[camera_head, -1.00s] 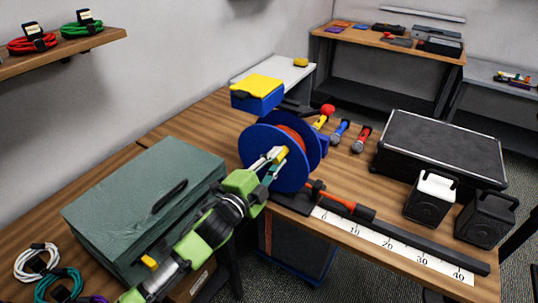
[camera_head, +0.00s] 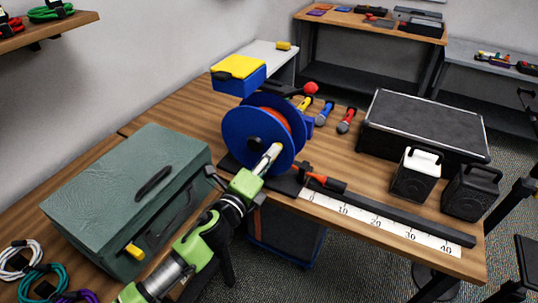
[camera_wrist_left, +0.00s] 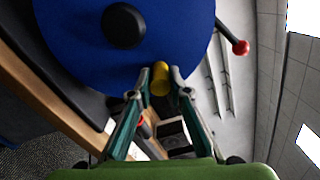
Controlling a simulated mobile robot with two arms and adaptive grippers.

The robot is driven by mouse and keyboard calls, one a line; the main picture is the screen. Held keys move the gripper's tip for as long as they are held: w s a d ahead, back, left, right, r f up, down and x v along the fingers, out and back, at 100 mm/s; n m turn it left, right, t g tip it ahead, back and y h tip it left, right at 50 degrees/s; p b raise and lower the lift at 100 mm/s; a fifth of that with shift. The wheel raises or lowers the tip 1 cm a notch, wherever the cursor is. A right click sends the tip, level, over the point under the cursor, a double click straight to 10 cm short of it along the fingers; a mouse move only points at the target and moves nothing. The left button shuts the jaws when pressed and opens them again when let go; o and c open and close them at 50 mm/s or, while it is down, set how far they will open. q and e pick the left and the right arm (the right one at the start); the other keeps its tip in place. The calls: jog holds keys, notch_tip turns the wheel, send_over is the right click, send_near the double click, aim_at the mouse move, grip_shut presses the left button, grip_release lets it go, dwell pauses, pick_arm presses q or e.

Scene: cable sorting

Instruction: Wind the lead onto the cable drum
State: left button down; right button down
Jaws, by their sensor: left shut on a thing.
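The cable drum (camera_head: 240,138) has blue flanges and stands near the table's front edge. Orange-red lead (camera_head: 279,118) shows between its flanges. The lead's free end, with a black connector (camera_head: 334,186), lies by the zero end of the ruled strip (camera_head: 385,227). My left gripper (camera_head: 272,154) is in front of the drum's lower right face. In the left wrist view its fingers (camera_wrist_left: 160,82) are closed on the yellow crank handle (camera_wrist_left: 159,80), beside the blue flange (camera_wrist_left: 75,40) and its black hub (camera_wrist_left: 124,25). My right gripper is not in view.
A green case (camera_head: 110,200) stands left of my left arm. A blue box with yellow lid (camera_head: 238,75) and a red-ball lever (camera_head: 311,88) are behind the drum. Microphones (camera_head: 346,121), a black case (camera_head: 425,125) and two small speakers (camera_head: 415,178) occupy the right side.

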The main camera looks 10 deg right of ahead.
pick_arm(q)
jog(key=shift+f, duration=0.2)
dwell(0.3)
jog(key=c, duration=1.9)
grip_release()
jog(key=v, duration=1.2)
